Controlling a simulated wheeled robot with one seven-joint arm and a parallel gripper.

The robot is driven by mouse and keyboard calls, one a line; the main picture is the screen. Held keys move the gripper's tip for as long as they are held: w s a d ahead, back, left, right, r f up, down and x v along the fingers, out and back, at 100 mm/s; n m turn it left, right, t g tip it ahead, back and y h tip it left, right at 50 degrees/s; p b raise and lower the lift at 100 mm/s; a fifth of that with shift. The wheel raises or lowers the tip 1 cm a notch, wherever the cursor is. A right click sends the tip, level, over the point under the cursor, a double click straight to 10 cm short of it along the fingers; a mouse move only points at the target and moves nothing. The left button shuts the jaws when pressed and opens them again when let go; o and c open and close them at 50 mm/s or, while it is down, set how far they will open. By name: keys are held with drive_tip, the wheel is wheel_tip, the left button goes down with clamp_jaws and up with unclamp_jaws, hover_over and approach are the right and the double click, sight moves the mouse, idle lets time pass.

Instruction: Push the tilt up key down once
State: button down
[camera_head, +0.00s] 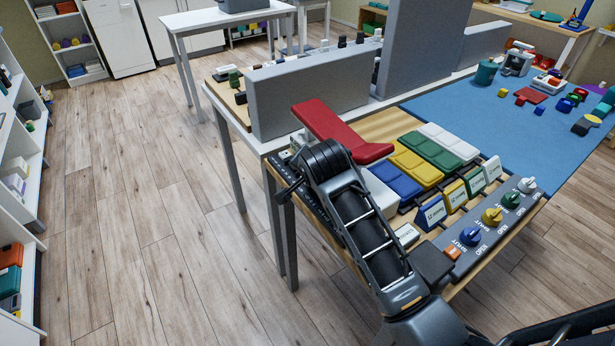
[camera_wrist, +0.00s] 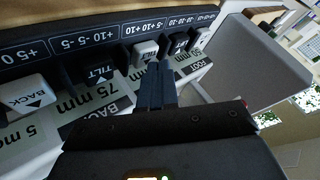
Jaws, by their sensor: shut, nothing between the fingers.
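In the wrist view a dark key panel (camera_wrist: 60,48) carries a row of black and white keys with printed numbers behind them. A black key marked TILT (camera_wrist: 100,72) with a small triangle stands left of my gripper (camera_wrist: 156,68). A white key marked BACK (camera_wrist: 24,102) is further left. My gripper's dark fingers are together and empty, with their tips just in front of a pale key (camera_wrist: 146,50). I cannot tell whether they touch it. More keys continue to the right. In the head view my arm largely covers the fingertips and panel.
Pale strips with mm figures (camera_wrist: 105,95) lie below the keys, and a grey panel (camera_wrist: 245,65) stands to the right. In the head view a red L-shaped piece (camera_head: 325,125), coloured pads (camera_head: 415,168) and a knob panel (camera_head: 480,225) crowd the table. Open floor (camera_head: 150,220) lies left.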

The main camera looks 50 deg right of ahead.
drive_tip(key=shift+f, duration=0.45)
idle(0.3)
drive_tip(key=shift+r, duration=0.1)
drive_tip(key=shift+r+p, duration=0.7)
drive_tip(key=shift+r, duration=0.2)
wheel_tip(320, 180, up, 5)
drive_tip(key=p, duration=0.4)
idle(1.5)
